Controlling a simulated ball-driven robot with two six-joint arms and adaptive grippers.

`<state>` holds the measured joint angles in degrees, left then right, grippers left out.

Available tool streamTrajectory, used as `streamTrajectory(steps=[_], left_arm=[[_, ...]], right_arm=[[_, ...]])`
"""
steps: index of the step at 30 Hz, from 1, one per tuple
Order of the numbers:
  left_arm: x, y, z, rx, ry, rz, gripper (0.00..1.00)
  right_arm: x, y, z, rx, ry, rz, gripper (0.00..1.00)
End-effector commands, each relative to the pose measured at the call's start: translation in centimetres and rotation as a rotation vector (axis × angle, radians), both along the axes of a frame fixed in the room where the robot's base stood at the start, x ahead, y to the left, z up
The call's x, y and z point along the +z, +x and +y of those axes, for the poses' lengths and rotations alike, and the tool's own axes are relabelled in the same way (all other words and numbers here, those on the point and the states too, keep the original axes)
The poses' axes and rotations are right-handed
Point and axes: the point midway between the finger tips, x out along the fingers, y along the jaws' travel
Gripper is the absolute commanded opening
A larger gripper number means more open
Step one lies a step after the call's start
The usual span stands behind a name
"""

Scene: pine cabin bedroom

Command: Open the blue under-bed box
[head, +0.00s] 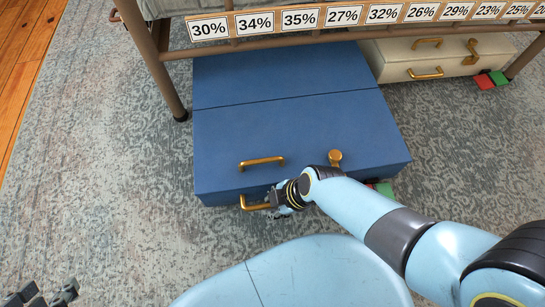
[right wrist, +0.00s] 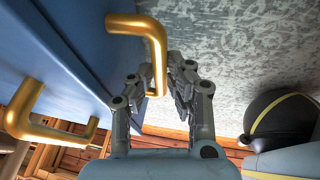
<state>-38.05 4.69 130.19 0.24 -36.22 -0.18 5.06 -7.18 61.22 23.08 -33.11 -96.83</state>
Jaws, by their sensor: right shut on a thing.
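The blue under-bed box (head: 290,125) sticks out from under the bed frame, its lid down flat with a seam across it. A brass handle (head: 262,161) is on the lid and a brass latch (head: 335,157) is at its front edge. A lower brass handle (head: 252,204) is on the front face. My right gripper (head: 283,201) is shut on this front handle; in the right wrist view the handle's bar (right wrist: 156,50) passes between the fingers (right wrist: 160,88). The other handle (right wrist: 32,118) is left there. My left gripper (head: 42,296) is open and empty at bottom left.
A cream box (head: 435,55) with brass handles is under the bed at right, with red and green pieces (head: 490,79) beside it. Percent labels (head: 300,19) line the bed rail. A bed leg (head: 165,75) stands left of the blue box. Rug on the left is clear.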

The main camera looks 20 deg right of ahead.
Motion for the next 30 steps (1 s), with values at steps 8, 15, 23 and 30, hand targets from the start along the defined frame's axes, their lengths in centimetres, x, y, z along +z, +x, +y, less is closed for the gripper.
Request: streamTrajectory(steps=[8, 15, 23, 30], left_arm=[[0.1, 0.1, 0.0, 0.001, -0.001, -0.003, 0.4], [0.2, 0.2, 0.0, 0.001, -0.001, -0.007, 0.4], [0.3, 0.4, 0.0, -0.001, 0.0, -0.012, 0.4], [0.2, 0.3, 0.0, -0.001, 0.0, -0.009, 0.4]], right_arm=[[-0.1, -0.2, -0.1, 0.002, -0.002, 0.003, 0.0], [-0.1, -0.1, 0.0, 0.001, -0.001, 0.002, 0.25], [0.7, -0.3, -0.3, 0.001, 0.001, -0.001, 0.25], [4.3, -1.5, -1.6, -0.001, -0.001, -0.001, 0.25]])
